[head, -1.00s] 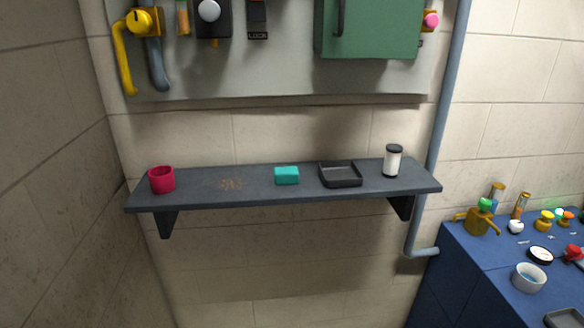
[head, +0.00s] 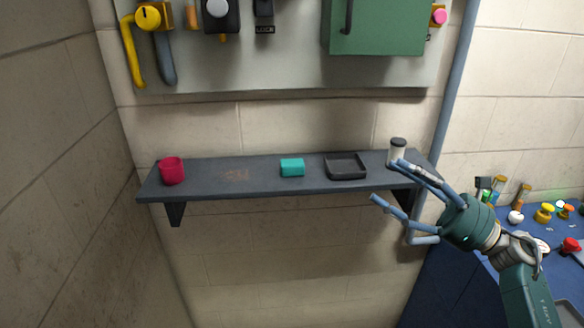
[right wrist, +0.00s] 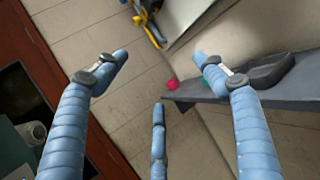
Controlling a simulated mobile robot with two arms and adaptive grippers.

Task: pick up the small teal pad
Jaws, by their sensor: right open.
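The small teal pad (head: 292,167) lies on the dark wall shelf (head: 262,178), about its middle, left of a black tray. In the right wrist view a bit of teal (right wrist: 206,83) shows at the shelf, mostly hidden behind a finger. My right gripper (head: 386,181) is open and empty in front of the right end of the shelf, well to the right of the pad. Its blue fingers (right wrist: 160,85) are spread in the right wrist view with nothing between them. My left gripper is not in view.
A red cup (head: 172,171) stands at the shelf's left end. The black tray (head: 346,167) and a white jar with a dark lid (head: 397,149) stand right of the pad. A panel with a green box (head: 385,25) hangs above. A blue bench (head: 440,275) is at the right.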

